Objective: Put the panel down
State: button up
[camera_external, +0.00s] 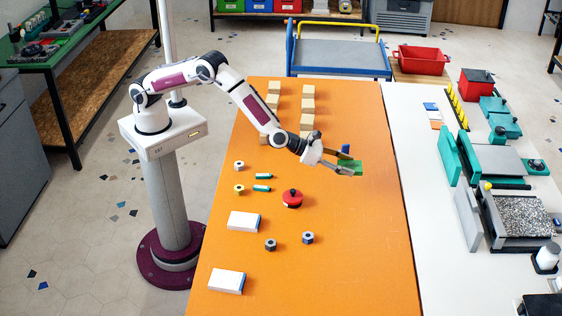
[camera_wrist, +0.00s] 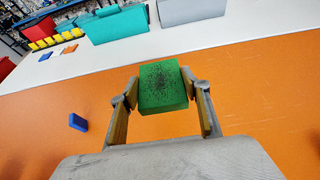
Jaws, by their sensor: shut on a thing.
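The panel appears as a green block with a dark speckled face in the wrist view (camera_wrist: 162,86). In the external view the green panel (camera_external: 349,167) is at the end of my arm, over the right part of the orange table (camera_external: 350,260). My gripper (camera_external: 345,167) is shut on it, with one finger on each side in the wrist view (camera_wrist: 162,92). I cannot tell exactly how high the panel is above the table. A small blue block (camera_external: 345,149) stands on the table just behind the gripper, and shows at the left in the wrist view (camera_wrist: 78,122).
Wooden blocks (camera_external: 307,105) stand in rows at the back. A red round piece (camera_external: 292,198), hex nuts (camera_external: 307,238) and white boxes (camera_external: 243,222) lie nearer. A white counter (camera_external: 430,200) with printing gear adjoins at right. Orange table around the gripper's front and right is clear.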

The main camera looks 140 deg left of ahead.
jog(key=shift+r, duration=0.1)
dwell(0.3)
jog(key=shift+s+d+f, duration=0.4)
jog(key=shift+s+f, duration=0.2)
jog(key=shift+f, duration=0.05)
jog(key=shift+s+d+f, duration=0.35)
jog(key=shift+s+f, duration=0.2)
jog(key=shift+f, duration=0.05)
jog(key=s+d+r+m+t+h, duration=0.1)
jog(key=s+d+r+m+h, duration=0.2)
jog(key=d, duration=1.1)
jog(key=s+d+r+m+t+h, duration=0.1)
jog(key=s+d+r+m+h, duration=0.2)
jog(key=d, duration=1.2)
jog(key=s+d+r+m+t+h, duration=0.2)
jog(key=s+d+r, duration=0.5)
jog(key=d, duration=0.7)
jog(key=shift+s+d+r+m+h, duration=0.2)
jog(key=shift+s+m+h, duration=0.25)
jog(key=shift+h, duration=0.35)
